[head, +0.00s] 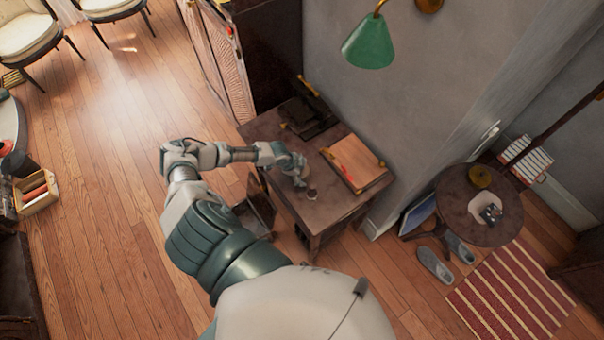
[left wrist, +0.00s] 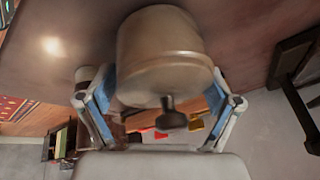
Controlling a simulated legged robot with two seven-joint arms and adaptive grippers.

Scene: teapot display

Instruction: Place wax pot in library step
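The wax pot (left wrist: 165,45) is a beige round pot with a dark knob on its lid, large in the left wrist view. My left gripper (head: 303,180) is low over the dark wooden table (head: 330,208) in the head view. In the left wrist view its blue-padded fingers (left wrist: 162,90) lie against both sides of the pot with no clear gap. I cannot tell whether the pot is touching the tabletop. A small dark wooden stepped piece (head: 257,210), possibly the library step, stands left of the table, partly hidden by my arm. My right gripper is not in view.
A wooden board with a red item (head: 355,165) and a dark stand (head: 307,115) occupy the table's back. A green lamp (head: 369,43) hangs above. A round table (head: 455,205) stands at right, with slippers (head: 434,266) below. Floor at left is largely clear.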

